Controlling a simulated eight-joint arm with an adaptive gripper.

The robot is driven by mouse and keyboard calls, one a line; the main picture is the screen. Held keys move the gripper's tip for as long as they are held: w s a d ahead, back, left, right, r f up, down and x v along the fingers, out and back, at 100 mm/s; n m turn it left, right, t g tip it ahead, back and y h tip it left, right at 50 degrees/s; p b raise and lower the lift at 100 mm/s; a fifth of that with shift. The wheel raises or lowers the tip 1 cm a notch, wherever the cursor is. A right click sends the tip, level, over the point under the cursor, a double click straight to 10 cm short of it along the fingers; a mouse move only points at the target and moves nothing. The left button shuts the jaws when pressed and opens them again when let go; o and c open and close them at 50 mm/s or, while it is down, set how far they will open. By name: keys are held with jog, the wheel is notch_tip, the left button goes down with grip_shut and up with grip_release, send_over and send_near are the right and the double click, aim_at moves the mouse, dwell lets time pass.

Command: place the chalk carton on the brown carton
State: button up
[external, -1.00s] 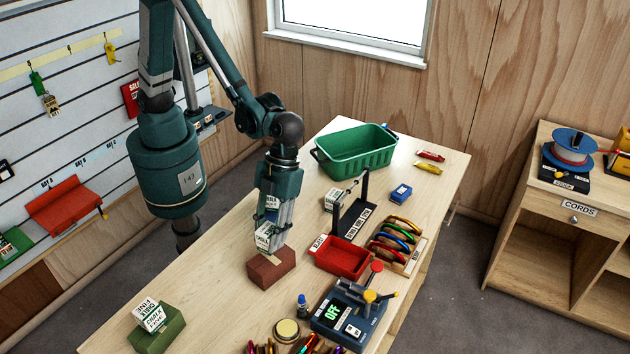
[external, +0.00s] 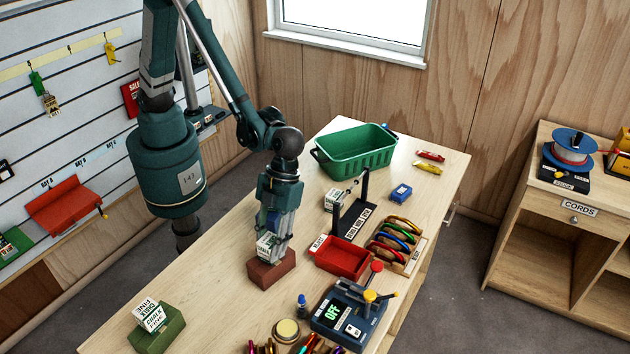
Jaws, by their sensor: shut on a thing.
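The chalk carton (external: 267,246) is a small white box with dark print. My gripper (external: 274,238) is shut on it, fingers pointing down. The brown carton (external: 270,271) is a reddish-brown block on the table, directly under the chalk carton. The chalk carton's lower end is at the top of the brown carton; whether it touches or hovers just above, I cannot tell. My fingers hide part of the chalk carton. Another white chalk box (external: 151,315) sits on a green carton (external: 158,334) at the front left.
Right of the brown carton are a red tray (external: 343,259), a black rack (external: 352,215) with a white box (external: 332,199) beside it, and a blue device (external: 346,318). A green basket (external: 354,151) stands behind.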

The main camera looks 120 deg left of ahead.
jog(key=shift+f, duration=0.2)
jog(key=o, duration=0.9)
jog(key=shift+o, duration=0.2)
jog(key=shift+r, duration=0.1)
jog(key=shift+r, duration=0.2)
jog(key=v, duration=1.2)
jog(key=shift+f, duration=0.1)
jog(key=shift+a, duration=0.1)
